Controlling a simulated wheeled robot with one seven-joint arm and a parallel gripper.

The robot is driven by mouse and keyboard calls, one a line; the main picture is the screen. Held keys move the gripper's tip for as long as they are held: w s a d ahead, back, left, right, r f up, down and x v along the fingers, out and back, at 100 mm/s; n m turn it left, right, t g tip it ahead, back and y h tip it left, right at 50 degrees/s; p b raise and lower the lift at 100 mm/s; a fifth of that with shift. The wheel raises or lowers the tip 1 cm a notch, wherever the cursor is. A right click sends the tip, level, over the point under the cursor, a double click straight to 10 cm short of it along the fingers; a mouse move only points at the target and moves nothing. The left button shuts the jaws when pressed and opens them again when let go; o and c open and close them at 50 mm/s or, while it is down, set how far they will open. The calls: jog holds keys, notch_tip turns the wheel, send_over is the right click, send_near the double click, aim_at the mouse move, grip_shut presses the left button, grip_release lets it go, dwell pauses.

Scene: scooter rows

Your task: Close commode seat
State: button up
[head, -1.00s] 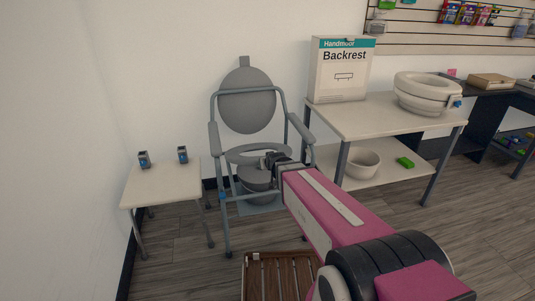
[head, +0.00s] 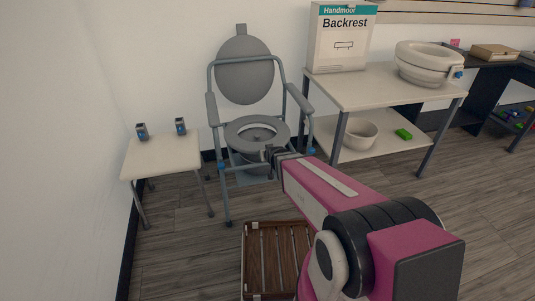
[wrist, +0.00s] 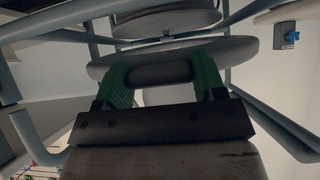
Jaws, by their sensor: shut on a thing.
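The grey commode chair stands against the wall in the head view. Its round seat ring (head: 238,133) lies about level over a pail that shows through the opening. The round grey back panel or lid (head: 245,75) stands upright behind it. My gripper (head: 268,154) is at the front edge of the seat, between the front legs. In the wrist view my green-padded fingers (wrist: 164,84) are on both sides of a grey rounded part, which looks like the seat's front edge. The seat (wrist: 235,48) spans the picture beyond them. The exact contact is partly hidden.
Armrests (head: 299,98) flank the seat. A small white stool (head: 165,160) stands left. A white table (head: 375,91) with a Backrest box (head: 341,40) and a raised toilet seat (head: 428,56) stands right. A slatted wooden platform (head: 277,240) lies on the floor in front.

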jog(key=o, duration=1.3)
jog(key=shift+s, duration=0.1)
jog(key=v, duration=1)
jog(key=shift+s+r, duration=0.25)
